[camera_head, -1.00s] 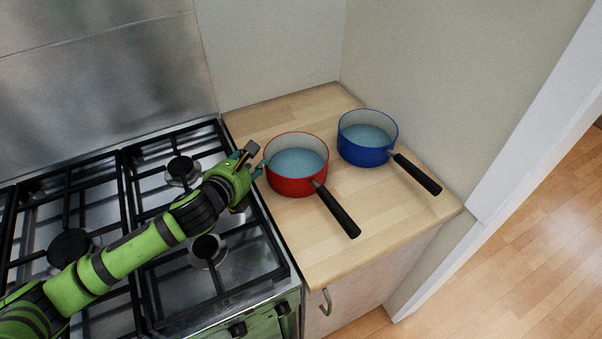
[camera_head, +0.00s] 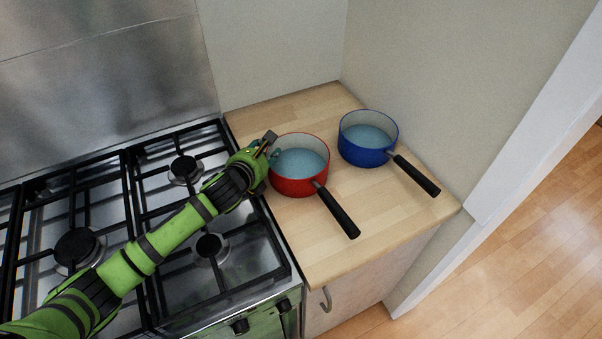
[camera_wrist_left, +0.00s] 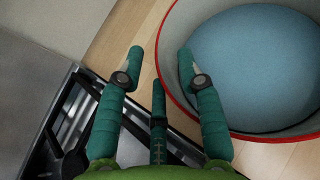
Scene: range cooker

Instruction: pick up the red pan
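The red pan (camera_head: 296,184) stands upright on the wooden worktop beside the cooker, with its black handle (camera_head: 337,211) pointing to the lower right. Its inside is grey-blue. My left gripper (camera_head: 269,146) is at the pan's left rim. In the left wrist view my left gripper (camera_wrist_left: 160,58) is open, and the red pan's rim (camera_wrist_left: 163,82) shows between its fingers. One finger appears over the pan's inside and the other outside. I cannot tell whether they touch the rim. My right gripper is not in view.
A blue pan (camera_head: 366,155) stands behind and right of the red one, close to the wall. The gas cooker (camera_head: 206,316) with black grates lies under my left arm. The worktop (camera_head: 311,246) is clear in front of the pans.

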